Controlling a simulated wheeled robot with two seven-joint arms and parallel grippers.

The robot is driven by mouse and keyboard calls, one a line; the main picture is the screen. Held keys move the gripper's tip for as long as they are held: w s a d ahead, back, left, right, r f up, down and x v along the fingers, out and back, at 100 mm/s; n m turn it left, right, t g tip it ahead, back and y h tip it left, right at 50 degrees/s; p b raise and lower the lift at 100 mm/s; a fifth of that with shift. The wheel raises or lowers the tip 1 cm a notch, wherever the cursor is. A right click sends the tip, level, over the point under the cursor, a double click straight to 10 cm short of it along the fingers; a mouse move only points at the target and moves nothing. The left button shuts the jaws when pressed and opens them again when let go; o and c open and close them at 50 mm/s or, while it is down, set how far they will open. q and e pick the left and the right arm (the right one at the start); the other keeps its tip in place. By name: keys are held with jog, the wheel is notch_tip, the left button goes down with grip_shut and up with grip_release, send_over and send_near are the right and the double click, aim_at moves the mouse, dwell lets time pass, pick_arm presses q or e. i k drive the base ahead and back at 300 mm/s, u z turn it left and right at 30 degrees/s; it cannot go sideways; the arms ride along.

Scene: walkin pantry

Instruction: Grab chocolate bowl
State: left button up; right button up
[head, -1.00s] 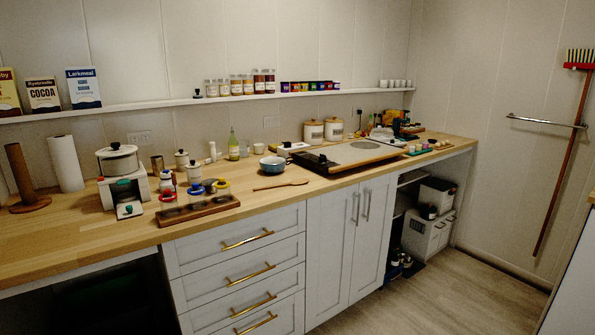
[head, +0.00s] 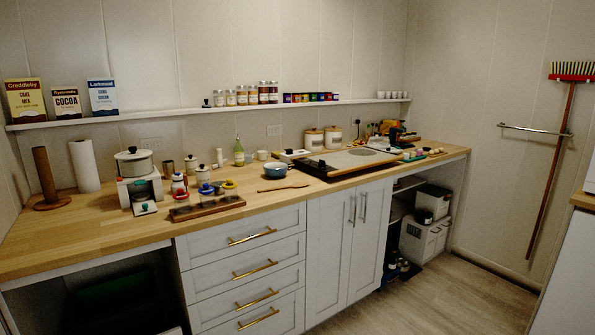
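A small blue bowl (head: 276,169) stands on the wooden counter, left of the dark-edged cooktop. Its inside looks pale, and its contents are too small to make out. It is the only bowl I can clearly pick out, and I cannot tell whether it is the chocolate bowl. Neither of my grippers is in view.
A wooden spoon (head: 284,188) lies in front of the bowl. A wooden rack (head: 207,208) with colour-topped jars stands to its left. The cooktop (head: 345,162) is to its right. The counter (head: 90,235) is bare at the front left. The floor (head: 460,300) is clear at right.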

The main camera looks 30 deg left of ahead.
aim_at(274, 170)
jog(key=i, duration=2)
jog(key=u, duration=1.35)
jog(key=i, duration=1)
jog(key=u, duration=1.15)
